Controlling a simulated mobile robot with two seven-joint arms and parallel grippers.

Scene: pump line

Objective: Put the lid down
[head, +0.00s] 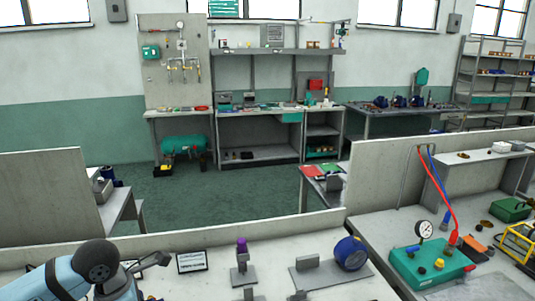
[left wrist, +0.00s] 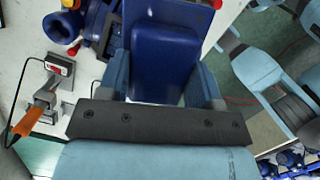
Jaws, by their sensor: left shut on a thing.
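In the left wrist view my left gripper (left wrist: 168,88) has a finger on each side of a dark blue, smooth, round-cornered piece (left wrist: 166,55), which looks like the lid. In the head view only links of my left arm show at the lower left; the gripper and the lid are out of that picture. My right gripper does not show.
In the left wrist view, blue pump parts (left wrist: 62,28) lie left of the lid, near an orange-handled tool (left wrist: 28,121) on the white bench. In the head view, a purple-topped fixture (head: 242,247), a blue motor-like part (head: 350,253) and a tablet (head: 191,262) occupy the near bench.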

